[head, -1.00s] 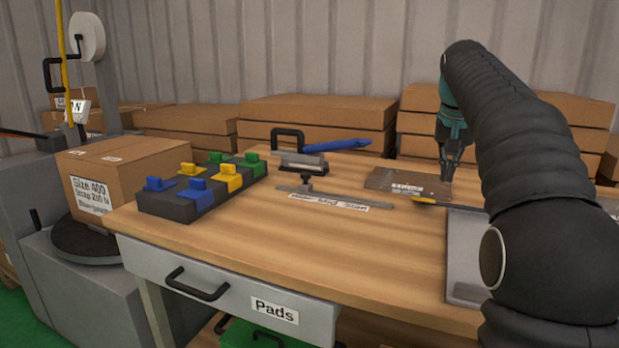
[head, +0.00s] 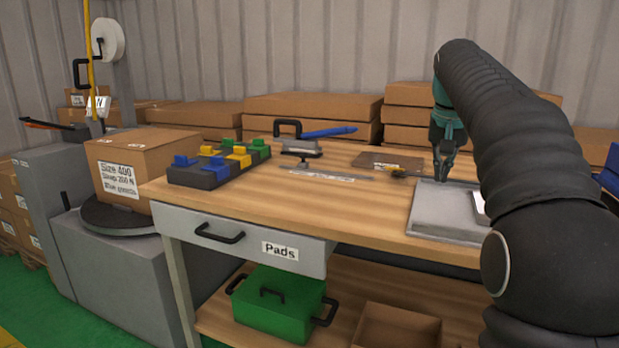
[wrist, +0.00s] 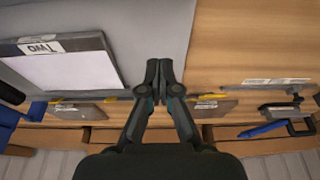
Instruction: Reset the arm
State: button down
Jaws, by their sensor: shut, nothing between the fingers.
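My gripper (head: 441,178) is shut and empty, pointing down at the end of my black-sleeved arm. In the head view its tips appear over the far edge of the grey tray (head: 428,218) on the workbench. I cannot tell the exact gap below them. In the wrist view the closed fingertips (wrist: 159,66) are at the middle, with the tray (wrist: 140,30) to the left and bare wood to the right.
The workbench (head: 330,220) holds a brown plate (head: 384,161), a blue-handled tool (head: 328,132) and a block with coloured knobs (head: 215,168). A carton (head: 140,170) stands left. A green box (head: 278,300) sits on the lower shelf.

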jog(key=s+a+f+n+t, duration=0.1)
jog(key=s+a+f, duration=0.25)
jog(key=s, duration=0.35)
jog(key=s+a+f+n, duration=0.15)
jog(key=s+a, duration=0.25)
jog(key=s, duration=0.4)
jog(key=s+a+f+n+t+y, duration=0.1)
jog(key=s+a+f, duration=0.3)
jog(key=s+f, duration=1.2)
jog(key=shift+s+a+f+n, duration=0.15)
jog(key=shift+s+f+n, duration=0.2)
jog(key=shift+s+n, duration=0.15)
